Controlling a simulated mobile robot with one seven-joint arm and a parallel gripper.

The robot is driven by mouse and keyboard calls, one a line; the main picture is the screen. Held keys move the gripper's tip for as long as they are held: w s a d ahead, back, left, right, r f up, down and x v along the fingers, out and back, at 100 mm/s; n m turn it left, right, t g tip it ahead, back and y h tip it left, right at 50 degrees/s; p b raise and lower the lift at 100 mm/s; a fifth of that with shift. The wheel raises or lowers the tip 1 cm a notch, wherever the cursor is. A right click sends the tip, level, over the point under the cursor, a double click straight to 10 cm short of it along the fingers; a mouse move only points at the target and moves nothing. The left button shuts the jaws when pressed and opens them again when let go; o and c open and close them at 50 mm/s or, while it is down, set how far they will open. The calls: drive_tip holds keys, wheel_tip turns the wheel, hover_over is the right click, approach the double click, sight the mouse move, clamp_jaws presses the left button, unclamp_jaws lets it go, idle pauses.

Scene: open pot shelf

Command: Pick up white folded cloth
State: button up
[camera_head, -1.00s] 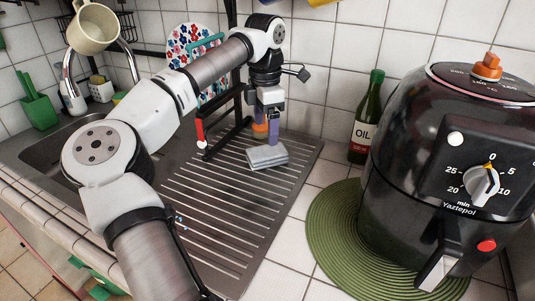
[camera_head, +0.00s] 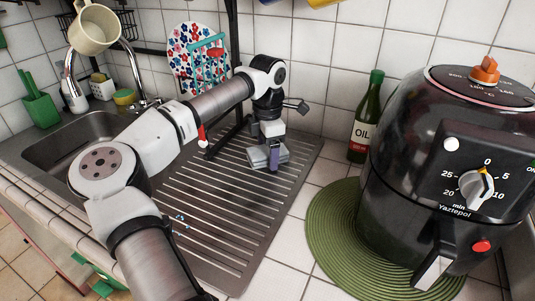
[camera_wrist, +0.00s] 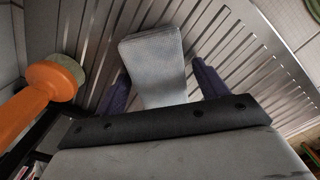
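The white folded cloth (camera_head: 258,157) lies on the ribbed metal drainboard, partly hidden behind my gripper. In the wrist view the cloth (camera_wrist: 155,65) sits between the two purple fingers, which stand apart on either side of it. My gripper (camera_head: 272,156) is open and lowered at the cloth; one purple finger shows on the near side. In the wrist view my gripper (camera_wrist: 160,82) shows a gap between each finger and the cloth's edges.
An orange-handled item (camera_wrist: 45,95) is close on the left in the wrist view. An oil bottle (camera_head: 366,120), a green round mat (camera_head: 330,240) and a black air fryer (camera_head: 420,200) stand to the right. A sink (camera_head: 75,145) is at left.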

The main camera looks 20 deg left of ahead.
sight(268, 150)
drive_tip(key=c, duration=0.9)
wheel_tip(268, 150, up, 10)
drive_tip(key=shift+r+b, duration=0.1)
drive_tip(key=shift+b, duration=0.55)
drive_tip(key=o, duration=0.4)
drive_tip(key=shift+c, duration=1.2)
drive_tip(key=shift+d, duration=0.1)
